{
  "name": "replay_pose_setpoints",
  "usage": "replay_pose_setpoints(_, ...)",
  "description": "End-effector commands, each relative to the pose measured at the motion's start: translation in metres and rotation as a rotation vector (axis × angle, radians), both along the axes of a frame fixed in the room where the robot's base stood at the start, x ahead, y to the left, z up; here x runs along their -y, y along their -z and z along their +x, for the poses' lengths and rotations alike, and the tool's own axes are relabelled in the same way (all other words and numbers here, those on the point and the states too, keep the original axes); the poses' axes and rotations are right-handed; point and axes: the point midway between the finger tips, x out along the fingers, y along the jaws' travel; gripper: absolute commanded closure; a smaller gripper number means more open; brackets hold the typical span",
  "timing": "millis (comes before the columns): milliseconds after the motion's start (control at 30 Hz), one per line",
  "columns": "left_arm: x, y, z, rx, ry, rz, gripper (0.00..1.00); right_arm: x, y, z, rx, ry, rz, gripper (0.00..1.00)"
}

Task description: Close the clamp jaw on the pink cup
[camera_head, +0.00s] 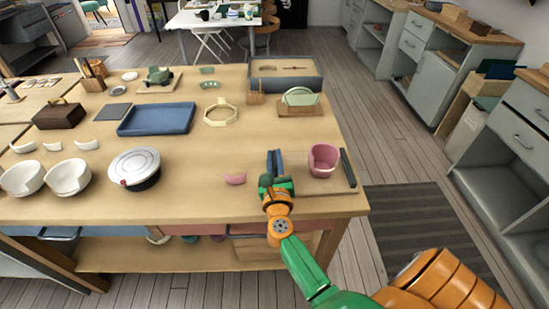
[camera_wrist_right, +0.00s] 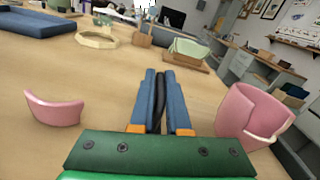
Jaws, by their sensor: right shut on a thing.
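The pink cup (camera_head: 323,160) stands near the table's right front edge, with a gap in its wall. It also shows at the right in the right wrist view (camera_wrist_right: 250,115). A dark upright bar (camera_head: 348,168), which looks like one clamp jaw, stands just right of the cup. My right gripper (camera_head: 274,158) is left of the cup, apart from it. Its blue fingers are shut on a narrow dark piece (camera_wrist_right: 159,104), likely the other clamp jaw, mostly hidden between them. My left gripper is out of view.
A pink shard (camera_head: 235,178) lies left of my right gripper. A turntable (camera_head: 134,166) and white bowls (camera_head: 68,177) stand further left. A blue tray (camera_head: 157,119), a cream ring (camera_head: 221,113) and a green piece on a wooden stand (camera_head: 300,98) are behind.

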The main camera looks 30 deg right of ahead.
Motion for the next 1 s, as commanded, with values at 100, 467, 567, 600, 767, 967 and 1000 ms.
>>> replay_pose_setpoints(100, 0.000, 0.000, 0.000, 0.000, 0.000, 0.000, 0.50, 0.000, 0.000, 0.000, -0.001, -0.002, -0.001, 1.00)
replay_pose_setpoints(467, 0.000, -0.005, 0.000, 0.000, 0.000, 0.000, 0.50, 0.018, 0.000, -0.011, -0.003, 0.001, -0.002, 1.00)
replay_pose_setpoints(567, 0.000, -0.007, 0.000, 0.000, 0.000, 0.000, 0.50, 0.030, 0.000, -0.019, -0.003, 0.000, -0.002, 1.00)
replay_pose_setpoints(600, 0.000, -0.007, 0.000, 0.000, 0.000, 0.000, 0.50, 0.032, 0.000, -0.020, -0.002, -0.001, -0.001, 1.00)
replay_pose_setpoints(767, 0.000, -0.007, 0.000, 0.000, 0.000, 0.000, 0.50, 0.032, 0.001, -0.020, -0.002, -0.002, 0.000, 1.00)
replay_pose_setpoints(967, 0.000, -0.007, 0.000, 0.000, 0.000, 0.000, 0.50, 0.032, 0.001, -0.020, -0.001, -0.002, 0.001, 0.58)
replay_pose_setpoints(1000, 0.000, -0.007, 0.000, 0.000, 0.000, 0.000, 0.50, 0.032, 0.001, -0.020, -0.001, -0.001, 0.001, 0.58)
